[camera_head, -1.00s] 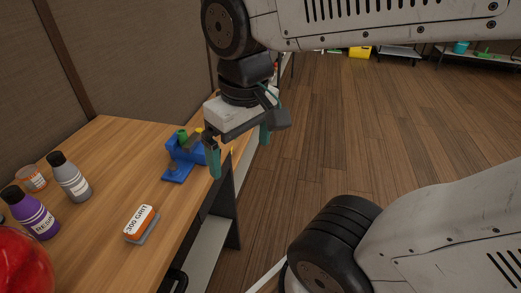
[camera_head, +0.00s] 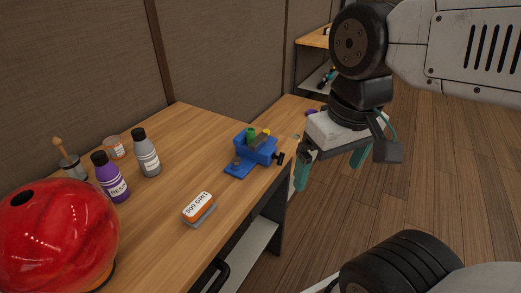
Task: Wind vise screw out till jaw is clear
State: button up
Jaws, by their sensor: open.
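The blue vise (camera_head: 256,150) sits near the right edge of the wooden workbench. A green piece (camera_head: 251,133) and a yellow piece (camera_head: 266,132) show at its top; whether they are gripped between the jaws is too small to tell. The dark screw handle (camera_head: 281,158) sticks out on its right side, toward the bench edge. My gripper (camera_head: 329,172) is open and empty, with its teal fingers pointing down. In the picture it is to the right of the screw handle, apart from it and past the bench edge.
A sanding block marked 300 GRIT (camera_head: 199,208) lies in front of the vise. Wooden floor (camera_head: 450,190) is open at right.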

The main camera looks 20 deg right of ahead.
aim_at(281, 158)
jog(key=u, duration=1.8)
jog(key=k, duration=1.35)
jog(key=z, duration=1.8)
jog(key=i, duration=0.5)
